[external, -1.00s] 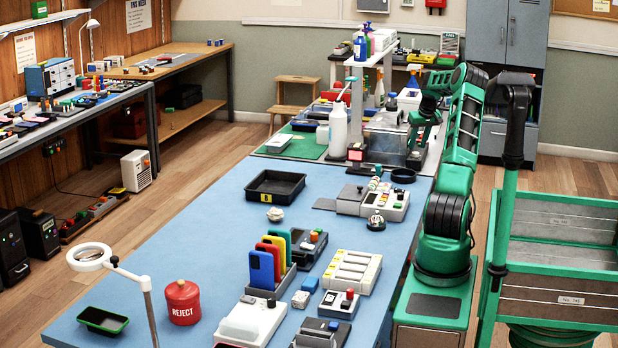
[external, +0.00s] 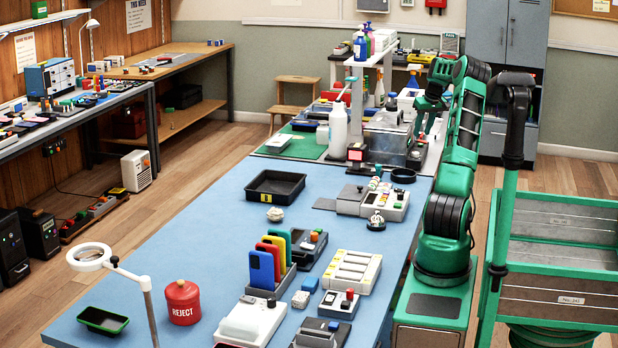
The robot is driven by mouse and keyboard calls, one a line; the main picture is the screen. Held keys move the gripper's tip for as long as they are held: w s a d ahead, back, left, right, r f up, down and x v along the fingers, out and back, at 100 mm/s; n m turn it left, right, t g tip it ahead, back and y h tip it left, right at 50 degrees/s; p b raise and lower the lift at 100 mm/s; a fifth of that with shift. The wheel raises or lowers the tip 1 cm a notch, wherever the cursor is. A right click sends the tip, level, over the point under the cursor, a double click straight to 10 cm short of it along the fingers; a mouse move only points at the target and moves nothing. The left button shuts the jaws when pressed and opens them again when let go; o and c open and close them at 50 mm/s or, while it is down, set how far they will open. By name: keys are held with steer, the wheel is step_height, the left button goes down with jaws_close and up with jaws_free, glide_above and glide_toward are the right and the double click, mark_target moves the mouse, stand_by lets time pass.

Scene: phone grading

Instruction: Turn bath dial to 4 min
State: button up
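The bath appears to be the metallic box (external: 385,146) at the far end of the long table, on a grey surface. Its dial is too small or hidden to make out, so I cannot read its setting. My green arm reaches from its base at the right of the table toward the far end. My gripper (external: 416,150) points down just right of the metallic box. The fingers are small and dark there, and I cannot tell whether they are open or touch anything.
A white bottle (external: 338,130) and a small box with a red face (external: 357,152) stand left of the metallic box. A spray bottle with a blue top (external: 413,79) stands behind. A black tray (external: 275,186) lies nearer.

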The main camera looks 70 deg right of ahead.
mark_target(417, 153)
steer(key=d+f+n, duration=0.1)
steer(key=f, duration=0.2)
steer(key=w+d+f+n, duration=0.1)
steer(key=f, duration=0.2)
steer(key=w+d+f+n, duration=0.1)
steer(key=f, duration=0.3)
steer(key=shift+w+d+t+y, duration=0.15)
steer(key=shift+d+t+y, duration=0.05)
steer(key=shift+t+y, duration=0.2)
steer(key=shift+c, duration=0.6)
steer(key=c, duration=0.6)
